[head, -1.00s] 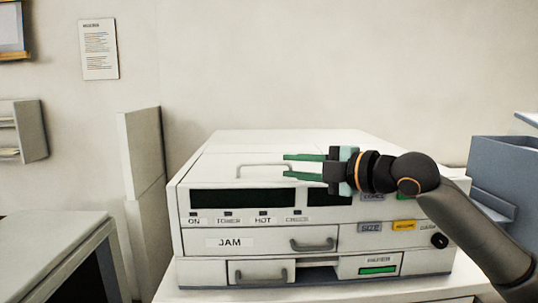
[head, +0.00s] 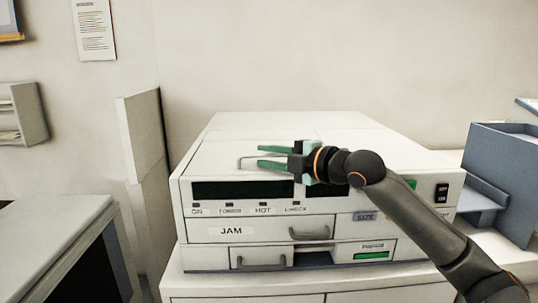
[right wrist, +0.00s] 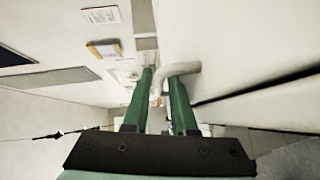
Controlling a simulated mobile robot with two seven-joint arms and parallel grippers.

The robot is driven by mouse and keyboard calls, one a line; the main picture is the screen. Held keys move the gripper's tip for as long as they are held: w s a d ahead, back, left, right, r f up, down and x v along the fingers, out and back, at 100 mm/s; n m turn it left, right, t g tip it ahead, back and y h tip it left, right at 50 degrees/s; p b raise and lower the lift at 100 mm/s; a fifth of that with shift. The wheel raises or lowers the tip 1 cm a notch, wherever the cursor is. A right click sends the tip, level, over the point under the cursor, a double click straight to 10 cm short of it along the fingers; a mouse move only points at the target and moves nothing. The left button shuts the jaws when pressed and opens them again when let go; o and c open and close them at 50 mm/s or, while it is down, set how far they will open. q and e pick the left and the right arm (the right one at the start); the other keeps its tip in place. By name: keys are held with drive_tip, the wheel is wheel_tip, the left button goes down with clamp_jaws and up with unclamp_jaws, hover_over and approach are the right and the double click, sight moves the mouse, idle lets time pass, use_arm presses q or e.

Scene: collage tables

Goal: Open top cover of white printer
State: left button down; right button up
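The white printer (head: 330,228) stands on a white cabinet in the middle of the head view. Its top cover (head: 290,125) lies flat and closed. A thin grey bar handle (head: 240,162) sits at the cover's front edge, partly hidden by my right gripper (head: 259,157). The right gripper's green fingers are apart and reach the handle from the right. In the right wrist view, the handle (right wrist: 186,68) curves in between the two open fingertips (right wrist: 160,80); I cannot tell whether either finger touches it. My left gripper is not in view.
Below the cover are a dark display strip (head: 242,190), a JAM drawer (head: 232,230) and a lower drawer with its own handle (head: 262,262). A blue-grey tray unit (head: 500,170) stands at right. A grey-topped table (head: 50,235) is at left. The space above the printer is free.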

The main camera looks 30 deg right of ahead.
clamp_jaws()
idle(1.3)
